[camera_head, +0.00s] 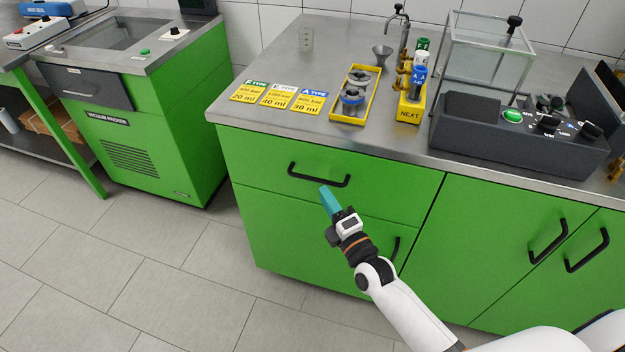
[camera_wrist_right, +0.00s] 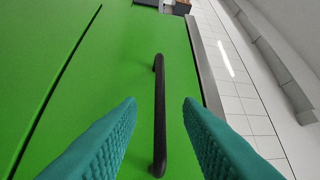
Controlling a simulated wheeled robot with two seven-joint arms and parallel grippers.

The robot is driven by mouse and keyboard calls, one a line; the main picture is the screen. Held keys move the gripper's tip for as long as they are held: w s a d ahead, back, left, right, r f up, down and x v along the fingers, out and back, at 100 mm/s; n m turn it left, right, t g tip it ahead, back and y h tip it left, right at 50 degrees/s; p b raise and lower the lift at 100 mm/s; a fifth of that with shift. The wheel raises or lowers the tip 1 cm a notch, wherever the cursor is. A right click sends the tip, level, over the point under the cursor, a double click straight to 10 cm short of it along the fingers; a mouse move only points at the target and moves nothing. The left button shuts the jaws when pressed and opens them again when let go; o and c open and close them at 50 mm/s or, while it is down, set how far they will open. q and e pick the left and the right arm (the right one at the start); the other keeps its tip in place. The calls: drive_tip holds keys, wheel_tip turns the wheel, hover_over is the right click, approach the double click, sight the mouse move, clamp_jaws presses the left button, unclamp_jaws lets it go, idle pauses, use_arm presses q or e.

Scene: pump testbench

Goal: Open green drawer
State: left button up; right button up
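The green drawer (camera_head: 395,190) is in the upper left of the green cabinet under the steel counter, and its front looks flush with the cabinet. Its black bar handle (camera_head: 318,180) runs across the middle. My right gripper (camera_head: 325,192), with teal fingers, is just in front of the drawer, by the handle. In the right wrist view the handle (camera_wrist_right: 160,115) stands between the two parted fingers of my right gripper (camera_wrist_right: 160,108), with green showing on both sides of it. Neither finger appears to touch it. My left gripper is not in view.
Cupboard doors with black handles (camera_head: 548,241) are to the right of and below the drawer. The counter (camera_head: 240,112) holds a yellow tray (camera_head: 341,112), type cards (camera_head: 277,95) and a control box (camera_head: 480,133). A green vacuum packer (camera_head: 150,150) stands at left. The tiled floor (camera_head: 130,260) is clear.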

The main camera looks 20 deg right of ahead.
sight(314, 178)
drive_tip(key=x, duration=0.7)
drive_tip(key=shift+f, duration=0.1)
clamp_jaws()
drive_tip(key=shift+a, duration=0.1)
